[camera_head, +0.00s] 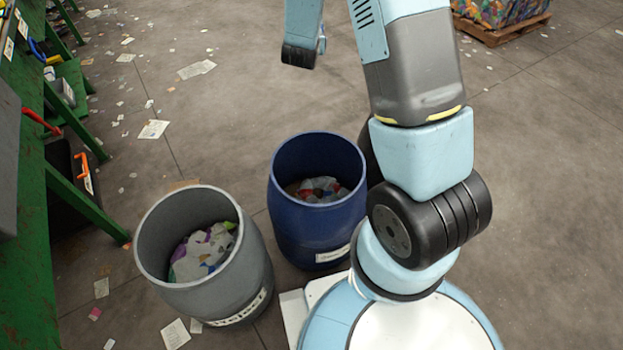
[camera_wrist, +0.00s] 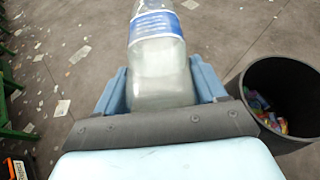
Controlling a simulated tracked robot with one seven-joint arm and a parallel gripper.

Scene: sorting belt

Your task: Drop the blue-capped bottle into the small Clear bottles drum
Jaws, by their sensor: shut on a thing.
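A clear bottle with a blue and white label (camera_wrist: 157,40) is held between the two light-blue fingers of my gripper (camera_wrist: 162,82) in the wrist view. Its cap end is out of frame, so the cap colour cannot be seen. In the head view, a blue drum (camera_head: 318,222) stands open left of my arm, with crumpled waste inside and a white label low on its side. A grey drum (camera_head: 215,275) stands to its left, holding pale and coloured waste. Both labels are too small to read surely. The held bottle does not show in the head view.
A dark drum (camera_wrist: 290,85) with colourful bits inside is at the right in the wrist view. A green-framed bench (camera_head: 32,240) runs along the left in the head view. A pallet with a colourful bale (camera_head: 502,18) is at the back. Paper scraps litter the floor.

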